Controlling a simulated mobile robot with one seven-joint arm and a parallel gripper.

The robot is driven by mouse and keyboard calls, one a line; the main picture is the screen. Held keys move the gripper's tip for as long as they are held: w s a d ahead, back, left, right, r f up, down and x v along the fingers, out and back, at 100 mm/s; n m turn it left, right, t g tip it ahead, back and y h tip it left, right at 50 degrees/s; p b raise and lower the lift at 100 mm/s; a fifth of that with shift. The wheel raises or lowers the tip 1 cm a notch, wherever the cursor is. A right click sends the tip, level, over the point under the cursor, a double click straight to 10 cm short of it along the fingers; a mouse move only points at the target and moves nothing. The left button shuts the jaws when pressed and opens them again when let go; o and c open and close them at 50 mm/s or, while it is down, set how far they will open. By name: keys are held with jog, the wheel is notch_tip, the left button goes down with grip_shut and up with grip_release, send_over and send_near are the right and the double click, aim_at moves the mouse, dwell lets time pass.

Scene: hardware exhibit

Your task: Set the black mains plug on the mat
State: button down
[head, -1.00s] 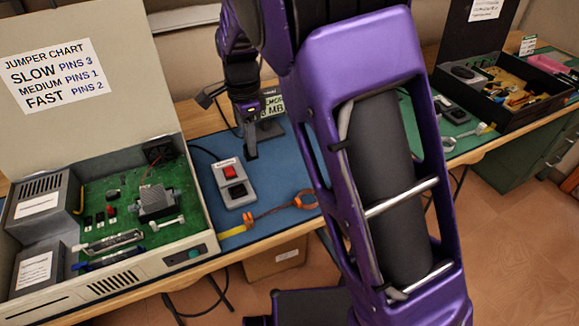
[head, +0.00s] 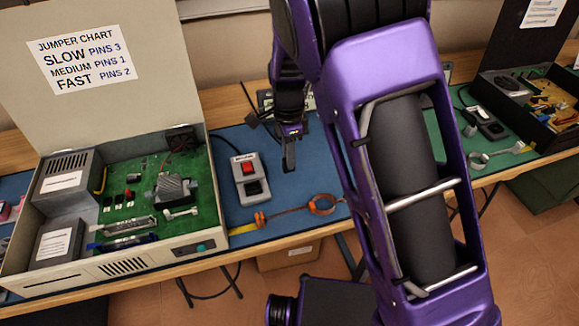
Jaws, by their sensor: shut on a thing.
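My gripper (head: 290,152) points down over the blue mat (head: 312,178), to the right of the switch box. It is shut on a small dark thing, apparently the black mains plug, which I cannot clearly tell apart from the dark fingers. The blue mat lies on the wooden bench between the open beige case and my arm. Part of it is hidden behind my arm. I cannot tell how high the fingertips are above the mat.
A grey switch box (head: 250,178) with a red button and an orange-ended cable (head: 290,212) lie on the mat. The open beige case (head: 135,262) with a green board is left. A green mat (head: 462,145) and a black case (head: 553,150) are right.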

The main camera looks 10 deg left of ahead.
jog(key=shift+f, duration=1.85)
jog(key=shift+f+b, duration=0.2)
jog(key=shift+b, duration=0.1)
jog(key=c, duration=0.7)
grip_release()
jog(key=shift+r, duration=0.15)
notch_tip(320, 180, up, 12)
jog(key=shift+r+p, duration=0.1)
jog(key=shift+p, duration=0.75)
